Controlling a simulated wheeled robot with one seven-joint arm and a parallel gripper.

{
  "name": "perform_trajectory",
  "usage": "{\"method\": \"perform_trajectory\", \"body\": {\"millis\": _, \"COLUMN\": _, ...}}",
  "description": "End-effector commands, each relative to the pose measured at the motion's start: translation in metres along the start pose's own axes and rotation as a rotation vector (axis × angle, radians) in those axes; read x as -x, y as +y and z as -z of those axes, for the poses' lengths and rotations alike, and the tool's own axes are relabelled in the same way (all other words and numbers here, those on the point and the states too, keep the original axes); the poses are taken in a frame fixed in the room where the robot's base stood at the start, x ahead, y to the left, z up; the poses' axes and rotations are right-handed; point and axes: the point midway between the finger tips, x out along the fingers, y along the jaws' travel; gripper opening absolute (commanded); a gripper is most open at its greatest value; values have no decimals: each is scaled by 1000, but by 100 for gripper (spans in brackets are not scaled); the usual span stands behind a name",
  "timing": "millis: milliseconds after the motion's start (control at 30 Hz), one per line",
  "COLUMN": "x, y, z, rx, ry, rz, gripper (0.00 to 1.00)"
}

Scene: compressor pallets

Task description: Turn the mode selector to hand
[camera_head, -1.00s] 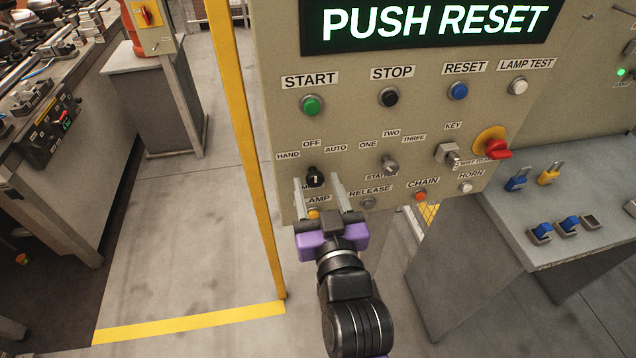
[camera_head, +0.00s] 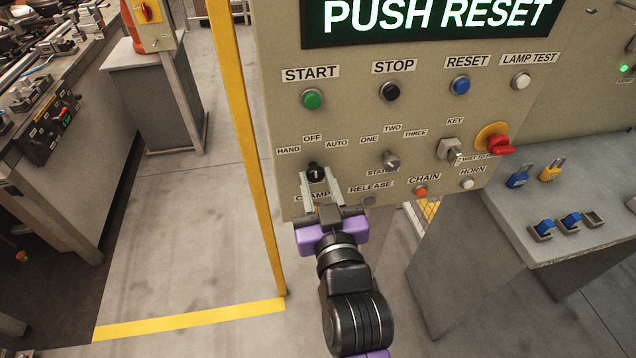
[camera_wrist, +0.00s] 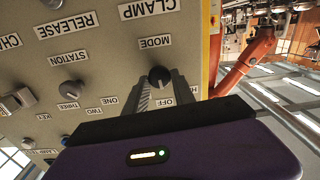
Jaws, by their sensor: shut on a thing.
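The mode selector is a small black knob (camera_head: 315,171) on the beige control panel (camera_head: 440,110), below the labels HAND, OFF and AUTO. In the head view its white pointer line looks roughly upright, toward OFF, though the fingers partly hide it. My gripper (camera_head: 318,180) reaches up from below, with its two metal fingers closed on either side of the knob. In the wrist view the picture is upside down; the knob (camera_wrist: 159,77) sits between the fingertips under the MODE label. The HAND label (camera_head: 288,150) is up and left of the knob.
A station selector (camera_head: 391,160) is to the right, with a key switch (camera_head: 449,148) and red emergency knob (camera_head: 501,146) beyond. Start (camera_head: 312,99), stop (camera_head: 390,91) and reset (camera_head: 460,85) buttons are above. A yellow post (camera_head: 243,130) stands close on the left.

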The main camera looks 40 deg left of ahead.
Motion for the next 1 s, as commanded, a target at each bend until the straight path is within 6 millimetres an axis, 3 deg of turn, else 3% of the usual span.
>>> {"method": "perform_trajectory", "body": {"millis": 600, "x": 0, "y": -1, "z": -3, "rx": 481, "ry": 1, "rz": -1, "gripper": 0}}
{"method": "perform_trajectory", "body": {"millis": 1000, "x": 0, "y": -2, "z": -2, "rx": 678, "ry": 1, "rz": 0, "gripper": 0}}
